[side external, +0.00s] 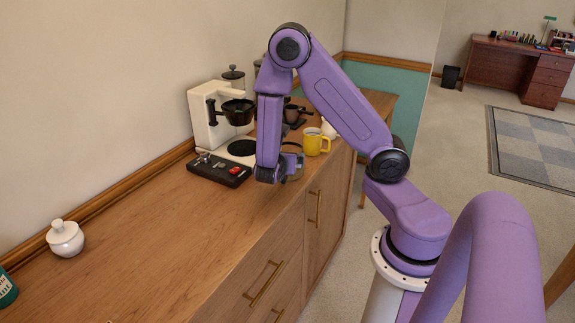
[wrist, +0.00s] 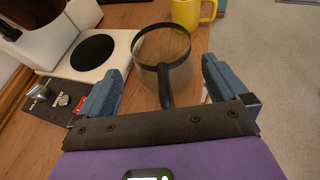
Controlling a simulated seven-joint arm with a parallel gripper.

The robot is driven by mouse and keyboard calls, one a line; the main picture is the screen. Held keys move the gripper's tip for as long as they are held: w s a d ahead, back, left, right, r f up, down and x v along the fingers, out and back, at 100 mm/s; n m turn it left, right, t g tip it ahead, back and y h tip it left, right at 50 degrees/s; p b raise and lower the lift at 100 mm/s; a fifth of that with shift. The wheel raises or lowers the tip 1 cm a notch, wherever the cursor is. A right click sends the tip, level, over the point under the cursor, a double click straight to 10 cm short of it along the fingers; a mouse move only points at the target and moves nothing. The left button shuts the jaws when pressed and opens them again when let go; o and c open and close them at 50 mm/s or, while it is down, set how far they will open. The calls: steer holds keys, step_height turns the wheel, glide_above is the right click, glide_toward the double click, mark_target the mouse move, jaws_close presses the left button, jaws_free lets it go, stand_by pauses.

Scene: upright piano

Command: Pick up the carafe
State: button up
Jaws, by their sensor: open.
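The carafe (wrist: 178,72) is clear glass with a black rim band and a black handle, standing upright on the wooden counter beside the coffee maker. In the wrist view its handle points toward my gripper (wrist: 166,66). The two blue-grey fingers are open, one on each side of the handle and the near part of the carafe, with gaps visible. In the side external view my gripper (side external: 282,170) is low over the counter's front part and hides most of the carafe. The white coffee maker (side external: 201,118) stands to the left, its dark round plate (wrist: 93,52) bare.
A yellow mug (side external: 314,143) stands just beyond the carafe. A black box with a red switch (side external: 220,170) lies in front of the coffee maker. A white lidded jar (side external: 65,239) is far left. The counter (side external: 170,245) between is clear; its front edge is near my gripper.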

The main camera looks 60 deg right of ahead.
steer(key=shift+r+x, duration=0.2)
steer(key=shift+x, duration=2.15)
steer(key=shift+d, duration=0.1)
steer(key=shift+c, duration=0.3)
steer(key=c, duration=1.3)
steer(key=shift+c, duration=0.2)
steer(key=shift+r, duration=0.2)
